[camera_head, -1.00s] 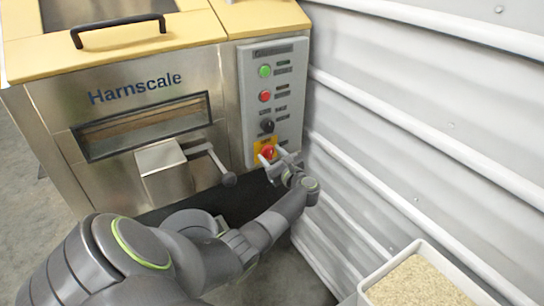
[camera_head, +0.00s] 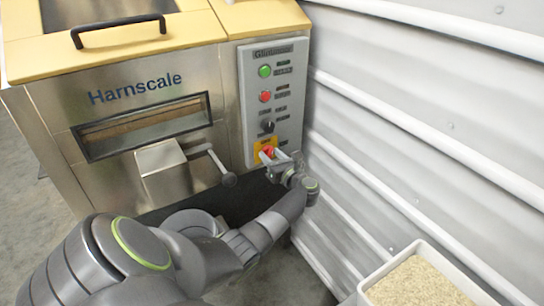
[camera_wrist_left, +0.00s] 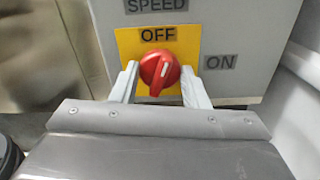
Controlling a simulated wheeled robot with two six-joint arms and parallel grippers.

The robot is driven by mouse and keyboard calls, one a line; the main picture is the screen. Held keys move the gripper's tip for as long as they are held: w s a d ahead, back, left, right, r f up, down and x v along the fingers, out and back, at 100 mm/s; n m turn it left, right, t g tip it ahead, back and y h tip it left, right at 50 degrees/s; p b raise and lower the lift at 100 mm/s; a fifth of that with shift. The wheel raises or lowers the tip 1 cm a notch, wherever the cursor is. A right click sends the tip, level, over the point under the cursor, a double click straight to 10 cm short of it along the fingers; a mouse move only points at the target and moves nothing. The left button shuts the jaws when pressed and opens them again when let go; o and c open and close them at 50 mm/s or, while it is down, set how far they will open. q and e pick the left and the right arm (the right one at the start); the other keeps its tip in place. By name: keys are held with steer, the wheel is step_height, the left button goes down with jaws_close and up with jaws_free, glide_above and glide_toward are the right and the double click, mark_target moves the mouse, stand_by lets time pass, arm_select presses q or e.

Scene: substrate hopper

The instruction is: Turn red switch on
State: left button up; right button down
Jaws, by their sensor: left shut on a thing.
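The red switch (camera_wrist_left: 159,72) is a round knob with a raised grip on a yellow plate (camera_wrist_left: 187,46). In the left wrist view its white mark tilts slightly right of upright, near the OFF label (camera_wrist_left: 158,35). The ON label (camera_wrist_left: 219,62) is to its right. My left gripper (camera_wrist_left: 160,84) has one pale finger on each side of the knob and is shut on it. In the head view, the gripper (camera_head: 273,158) partly covers the switch (camera_head: 267,151) at the bottom of the control panel. My right gripper is not in view.
The grey panel (camera_head: 284,120) also carries a green button (camera_head: 264,71), a red button (camera_head: 265,97) and a black knob (camera_head: 267,126). A lever (camera_head: 225,175) sticks out left of my gripper. A corrugated wall (camera_head: 400,130) stands close on the right, with a grain-filled bin (camera_head: 437,251) below.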

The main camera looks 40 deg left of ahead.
arm_select(q)
steer(key=m, duration=0.3)
steer(key=shift+m+p, duration=0.35)
steer(key=shift+m, duration=0.05)
steer(key=m+p, duration=0.1)
steer(key=m, duration=0.3)
steer(key=shift+r+m, duration=0.1)
steer(key=shift+m, duration=0.2)
steer(key=m+p, duration=0.1)
steer(key=m, duration=0.2)
steer(key=shift+m+p, duration=0.45)
steer(key=shift+m, duration=0.75)
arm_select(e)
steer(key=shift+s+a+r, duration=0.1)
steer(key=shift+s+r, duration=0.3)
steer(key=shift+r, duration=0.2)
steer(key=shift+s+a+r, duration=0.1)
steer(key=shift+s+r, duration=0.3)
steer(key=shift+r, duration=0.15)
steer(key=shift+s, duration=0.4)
arm_select(q)
steer(key=o, duration=1)
